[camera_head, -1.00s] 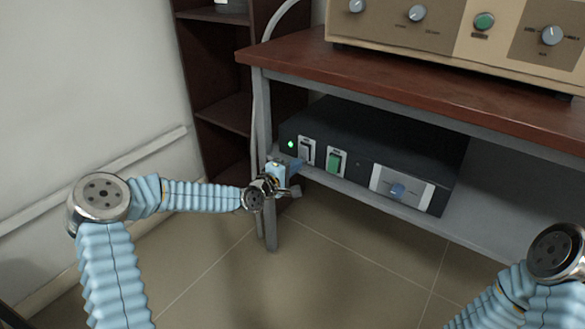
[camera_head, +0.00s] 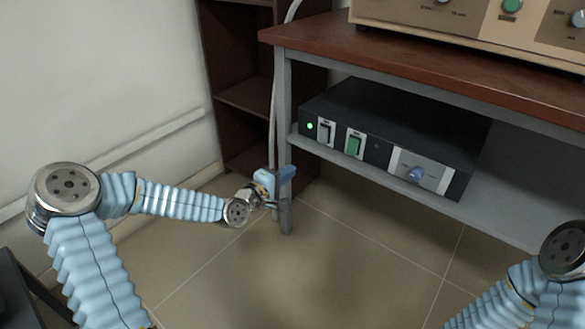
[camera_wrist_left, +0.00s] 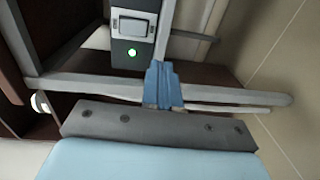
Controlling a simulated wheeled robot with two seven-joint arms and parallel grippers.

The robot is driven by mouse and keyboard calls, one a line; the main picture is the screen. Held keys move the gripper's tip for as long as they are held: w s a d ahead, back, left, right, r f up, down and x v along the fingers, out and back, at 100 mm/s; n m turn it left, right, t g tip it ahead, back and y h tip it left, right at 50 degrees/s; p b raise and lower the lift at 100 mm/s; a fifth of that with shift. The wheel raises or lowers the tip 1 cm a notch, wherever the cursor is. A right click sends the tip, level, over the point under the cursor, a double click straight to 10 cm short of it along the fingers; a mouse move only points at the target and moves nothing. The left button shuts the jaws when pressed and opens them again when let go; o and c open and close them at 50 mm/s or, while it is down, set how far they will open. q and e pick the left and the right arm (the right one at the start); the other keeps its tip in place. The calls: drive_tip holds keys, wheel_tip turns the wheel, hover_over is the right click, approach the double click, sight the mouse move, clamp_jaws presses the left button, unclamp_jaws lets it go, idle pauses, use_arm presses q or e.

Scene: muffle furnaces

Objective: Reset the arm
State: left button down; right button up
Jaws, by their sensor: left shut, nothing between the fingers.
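My left arm comes in from the left in the head view. Its blue gripper (camera_head: 283,178) is in front of the table's left leg, apart from the black control box (camera_head: 400,130). In the left wrist view the blue fingers (camera_wrist_left: 163,85) are together, with nothing between them. The box sits on the shelf under the table, with a lit green light (camera_head: 310,126), a grey switch (camera_head: 325,133), a green switch (camera_head: 354,144) and a blue knob (camera_head: 416,174). The light also shows in the wrist view (camera_wrist_left: 131,52). Only part of my right arm shows at the lower right; its gripper is out of view.
The red-brown table (camera_head: 400,65) carries a beige furnace panel (camera_head: 470,25). Its grey leg (camera_head: 286,120) stands close by my left gripper. A dark bookshelf (camera_head: 240,98) is behind. The tiled floor (camera_head: 330,260) in front is clear.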

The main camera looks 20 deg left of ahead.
idle(0.4)
use_arm(q)
drive_tip(key=s+d+f+m+g+h+p, duration=0.1)
drive_tip(key=s+d+f+m+g+p, duration=0.2)
drive_tip(key=s+d+f, duration=0.4)
drive_tip(key=s+d+f+m+g, duration=0.3)
drive_tip(key=s+d+f+g, duration=0.2)
drive_tip(key=f, duration=0.4)
drive_tip(key=s+f+m+g+y, duration=0.1)
drive_tip(key=s+f+m+g, duration=0.1)
drive_tip(key=s, duration=0.4)
drive_tip(key=s+a+f+m+g+y+p, duration=0.1)
drive_tip(key=s+f+m+g, duration=0.1)
drive_tip(key=s+f, duration=0.2)
drive_tip(key=s+f+m+g+p, duration=0.1)
drive_tip(key=s+f+m+g, duration=0.1)
drive_tip(key=s, duration=0.6)
drive_tip(key=shift+a+f+g+y, duration=0.2)
drive_tip(key=shift+f+g+y, duration=0.2)
drive_tip(key=shift+g, duration=0.1)
drive_tip(key=c, duration=1.8)
unclamp_jaws()
drive_tip(key=shift+w, duration=0.1)
